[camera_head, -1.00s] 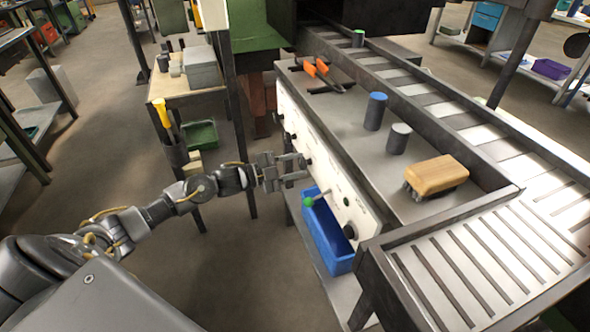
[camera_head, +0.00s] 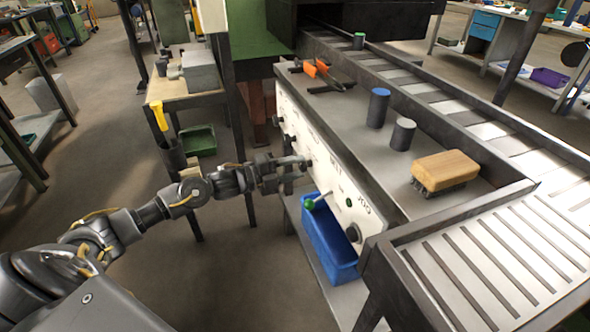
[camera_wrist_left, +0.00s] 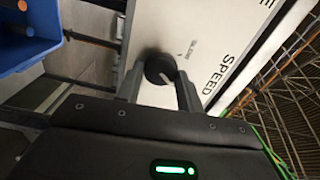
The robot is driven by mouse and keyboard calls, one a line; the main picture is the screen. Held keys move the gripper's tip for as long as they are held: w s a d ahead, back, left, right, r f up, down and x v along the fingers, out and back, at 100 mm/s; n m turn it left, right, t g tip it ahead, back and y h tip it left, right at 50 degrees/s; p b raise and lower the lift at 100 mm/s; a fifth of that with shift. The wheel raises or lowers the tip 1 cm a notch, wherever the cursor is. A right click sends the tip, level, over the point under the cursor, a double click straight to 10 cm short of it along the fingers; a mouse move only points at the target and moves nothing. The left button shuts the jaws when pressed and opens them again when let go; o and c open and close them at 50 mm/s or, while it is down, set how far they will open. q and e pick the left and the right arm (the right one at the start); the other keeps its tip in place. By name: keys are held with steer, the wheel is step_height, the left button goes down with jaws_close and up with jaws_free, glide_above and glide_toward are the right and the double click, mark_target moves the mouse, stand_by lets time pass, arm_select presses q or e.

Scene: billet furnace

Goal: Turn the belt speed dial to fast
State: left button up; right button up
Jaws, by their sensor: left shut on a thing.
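The belt speed dial (camera_wrist_left: 161,69) is a round black knob with a pale pointer line, on the white control panel (camera_wrist_left: 215,45). The word SPEED and smaller lettering show beside it in the left wrist view. My left gripper (camera_wrist_left: 160,80) is shut on the dial, one finger on each side of it. In the head view my left gripper (camera_head: 295,170) reaches the panel's front face from the left and hides the dial there. My right gripper is not in view.
A blue bin (camera_head: 328,240) stands below. A wooden brush (camera_head: 445,170), two dark cylinders (camera_head: 378,108) and orange-handled tongs (camera_head: 318,72) lie on top beside the conveyor (camera_head: 480,125).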

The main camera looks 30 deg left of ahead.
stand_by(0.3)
arm_select(q)
steer(key=o, duration=1)
steer(key=shift+s, duration=0.1)
steer(key=shift+s+a, duration=0.2)
steer(key=v, duration=1)
steer(key=shift+b, duration=0.3)
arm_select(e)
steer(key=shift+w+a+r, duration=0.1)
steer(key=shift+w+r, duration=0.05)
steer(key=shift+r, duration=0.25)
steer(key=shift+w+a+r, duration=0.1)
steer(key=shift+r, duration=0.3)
arm_select(q)
steer(key=shift+s, duration=0.1)
